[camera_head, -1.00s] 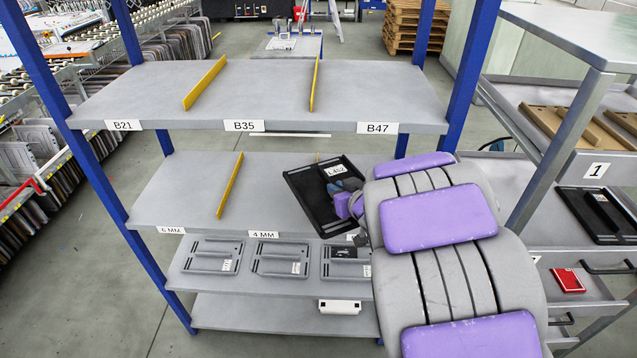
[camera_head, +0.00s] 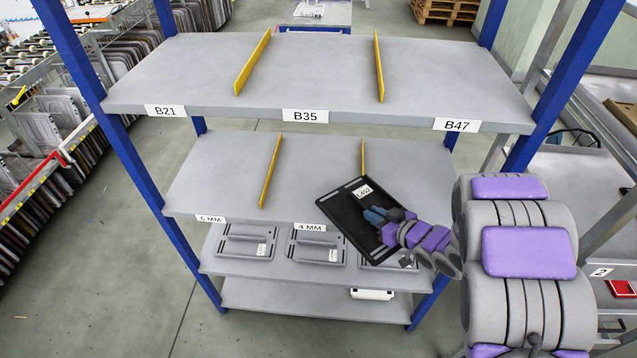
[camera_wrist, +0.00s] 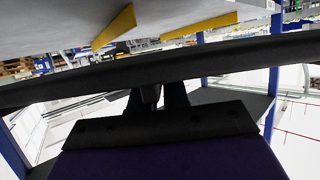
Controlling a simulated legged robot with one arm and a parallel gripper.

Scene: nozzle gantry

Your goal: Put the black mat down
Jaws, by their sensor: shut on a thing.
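The black mat (camera_head: 346,208) is a flat dark tray-like plate with a raised rim and a white label. My gripper (camera_head: 378,216) is shut on it near its middle. The mat is tilted and sits in front of the right part of the middle shelf (camera_head: 215,180), below the top shelf. In the wrist view the mat (camera_wrist: 225,62) spans the picture as a dark band, with my gripper (camera_wrist: 152,95) against it. Whether the mat touches the shelf cannot be told.
Yellow dividers (camera_head: 270,170) split the middle shelf, labelled 6 MM and 4 MM. The top shelf (camera_head: 210,75) is bare between its dividers. Several grey plates (camera_head: 245,242) lie on the lower shelf. A blue post (camera_head: 560,85) stands at the right.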

